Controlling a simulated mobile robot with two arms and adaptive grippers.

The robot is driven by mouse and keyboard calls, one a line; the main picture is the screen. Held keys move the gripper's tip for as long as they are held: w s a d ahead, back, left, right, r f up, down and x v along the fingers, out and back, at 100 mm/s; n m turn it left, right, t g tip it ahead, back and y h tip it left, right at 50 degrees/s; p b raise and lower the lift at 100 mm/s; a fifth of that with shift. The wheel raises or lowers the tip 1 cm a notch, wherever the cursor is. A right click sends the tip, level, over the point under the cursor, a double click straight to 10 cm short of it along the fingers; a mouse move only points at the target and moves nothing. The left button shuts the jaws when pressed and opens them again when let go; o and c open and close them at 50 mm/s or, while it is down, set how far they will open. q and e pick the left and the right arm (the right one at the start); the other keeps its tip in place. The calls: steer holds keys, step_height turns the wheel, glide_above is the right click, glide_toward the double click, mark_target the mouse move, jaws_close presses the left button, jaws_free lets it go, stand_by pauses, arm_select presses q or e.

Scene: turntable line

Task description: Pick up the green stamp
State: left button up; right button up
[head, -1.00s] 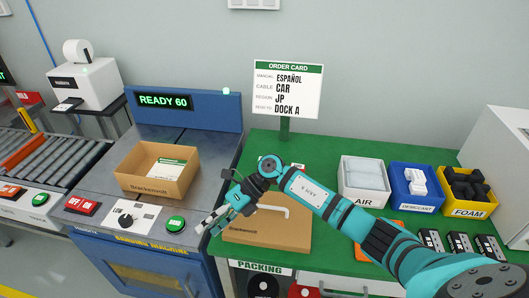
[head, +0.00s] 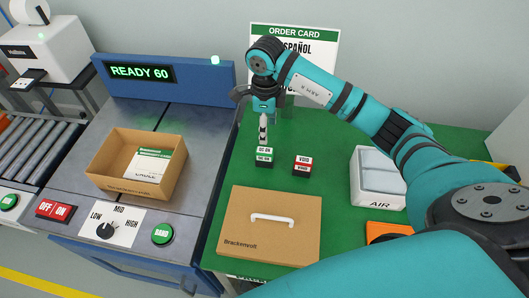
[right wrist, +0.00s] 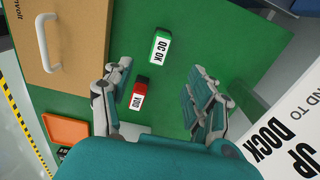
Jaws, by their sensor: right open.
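The red stamp (right wrist: 138,94) shows between the fingers in the right wrist view, nearer the left finger. My right gripper (head: 263,130) points down above the green stamp in the head view. It is open and empty (right wrist: 153,82). My left gripper is not in view.
A closed cardboard box with a white handle (head: 271,217) lies in front of the stamps. The order card (head: 293,33) stands behind, partly covered by my arm. The AIR bin (head: 378,198) and an orange tray (head: 388,230) are to the right. An open carton (head: 115,167) sits left.

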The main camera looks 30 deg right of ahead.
mark_target(265, 150)
step_height(265, 150, down, 7)
steer(key=shift+r+p, duration=0.2)
steer(key=shift+p, duration=0.3)
steer(key=shift+f, duration=0.55)
steer(key=shift+f+p, duration=0.3)
step_height(265, 150, down, 4)
steer(key=shift+a+r+p, duration=0.15)
steer(key=shift+p, duration=0.4)
steer(key=shift+f, duration=0.4)
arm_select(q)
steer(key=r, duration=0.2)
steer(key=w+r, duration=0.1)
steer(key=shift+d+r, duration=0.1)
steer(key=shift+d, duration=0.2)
arm_select(e)
steer(key=shift+c, duration=0.2)
jaws_close()
